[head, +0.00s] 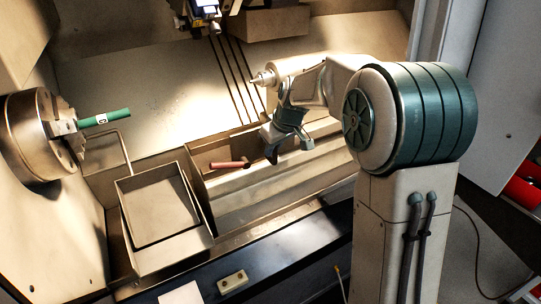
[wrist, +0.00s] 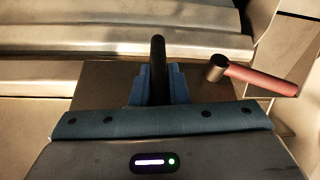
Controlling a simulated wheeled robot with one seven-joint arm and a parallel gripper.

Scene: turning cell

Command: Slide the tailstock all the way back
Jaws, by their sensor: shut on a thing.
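The tailstock (head: 291,69) is a pale cylindrical body at the upper middle of the head view. Its pointed centre (head: 260,79) faces left toward the chuck, and my arm covers part of its right side. My gripper (head: 273,151) is low in front of the tailstock, over the bed. In the wrist view the blue jaws (wrist: 158,88) are shut on a dark round handle (wrist: 158,52). The handle stands up between the jaws. How it joins the tailstock is hidden.
A red-handled tool (head: 230,164) with a grey head lies left of my gripper; it also shows in the wrist view (wrist: 262,80). The chuck (head: 32,130) at the left holds a green bar (head: 108,117). A square tray (head: 203,224) stands at the front.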

